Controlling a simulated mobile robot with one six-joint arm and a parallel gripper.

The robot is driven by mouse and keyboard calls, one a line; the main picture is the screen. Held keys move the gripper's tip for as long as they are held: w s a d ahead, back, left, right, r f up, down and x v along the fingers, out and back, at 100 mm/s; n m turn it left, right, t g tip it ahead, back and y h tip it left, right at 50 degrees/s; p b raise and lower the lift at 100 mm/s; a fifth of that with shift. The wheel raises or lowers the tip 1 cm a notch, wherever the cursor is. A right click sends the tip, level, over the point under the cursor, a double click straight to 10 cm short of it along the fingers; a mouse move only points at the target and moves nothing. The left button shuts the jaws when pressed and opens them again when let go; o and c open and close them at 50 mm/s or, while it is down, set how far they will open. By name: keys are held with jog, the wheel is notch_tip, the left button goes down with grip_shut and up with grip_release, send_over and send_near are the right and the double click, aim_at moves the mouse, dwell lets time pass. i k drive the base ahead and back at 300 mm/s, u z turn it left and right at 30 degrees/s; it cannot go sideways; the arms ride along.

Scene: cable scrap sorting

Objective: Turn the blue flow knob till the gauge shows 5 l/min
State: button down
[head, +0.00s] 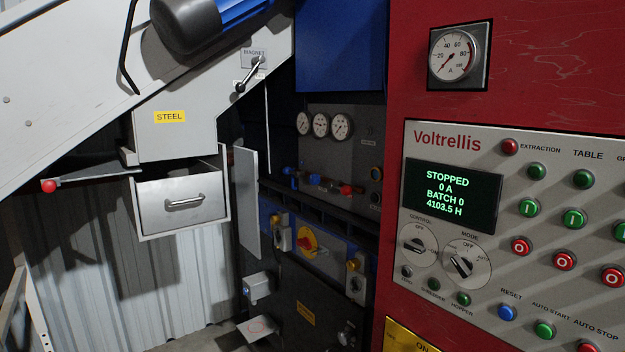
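A small blue knob or handle (289,170) sits low at the left of a dark panel in the recess between the steel chute and the red cabinet. It is too small to tell its turn angle or whether it is the flow knob. Above it, three round white gauges stand in a row: a left gauge (303,123), a middle gauge (321,125) and a right gauge (341,127). Their scales and units are too small to read, so I cannot tell which one shows flow. My gripper is not in view.
Red handles (347,189) sit right of the blue knob. A red cabinet (405,60) with a control panel (455,138) fills the right; its display (452,194) reads STOPPED. A narrow grey door (246,203) stands open left of the recess, beside a steel drawer (183,205).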

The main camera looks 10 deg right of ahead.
aim_at(314, 178)
jog(key=k, duration=0.65)
jog(key=u, duration=0.55)
jog(key=i, duration=0.75)
jog(key=u, duration=0.7)
jog(key=i, duration=1.15)
jog(key=u, duration=0.1)
